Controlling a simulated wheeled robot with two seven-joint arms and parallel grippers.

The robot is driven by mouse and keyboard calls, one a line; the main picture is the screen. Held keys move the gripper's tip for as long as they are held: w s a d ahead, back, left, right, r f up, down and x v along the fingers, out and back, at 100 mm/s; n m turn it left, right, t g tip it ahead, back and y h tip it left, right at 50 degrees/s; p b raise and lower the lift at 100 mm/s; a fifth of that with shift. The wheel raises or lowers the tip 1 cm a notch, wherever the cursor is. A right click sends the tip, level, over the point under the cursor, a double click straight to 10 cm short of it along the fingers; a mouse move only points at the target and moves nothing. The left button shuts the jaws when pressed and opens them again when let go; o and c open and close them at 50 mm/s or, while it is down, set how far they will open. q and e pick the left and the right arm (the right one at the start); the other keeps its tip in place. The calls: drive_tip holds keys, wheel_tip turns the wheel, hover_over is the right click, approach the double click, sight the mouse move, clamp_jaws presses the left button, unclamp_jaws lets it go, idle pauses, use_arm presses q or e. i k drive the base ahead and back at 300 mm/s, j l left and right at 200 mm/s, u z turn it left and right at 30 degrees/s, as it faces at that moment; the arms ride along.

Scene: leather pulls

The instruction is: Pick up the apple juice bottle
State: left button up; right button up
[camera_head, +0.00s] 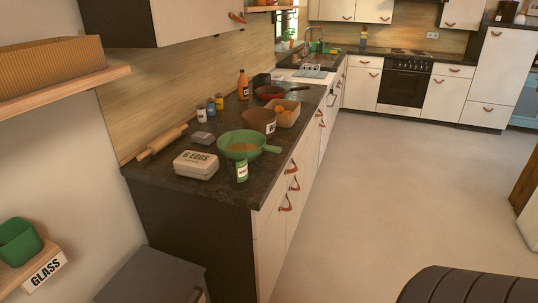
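An orange bottle (243,85) with a pale label stands upright on the dark counter, near the wall behind the pans. A small green container (242,172) with a white label stands at the counter's near edge, in front of a green pan (240,146). The labels are too small to read, so I cannot tell which one is the apple juice bottle. Neither of my grippers is in view.
Open floor (370,200) lies to the right.

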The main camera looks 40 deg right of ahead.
sight(236, 149)
drive_tip(key=z, duration=1)
drive_tip(key=u, duration=1.4)
drive_tip(key=z, duration=1.4)
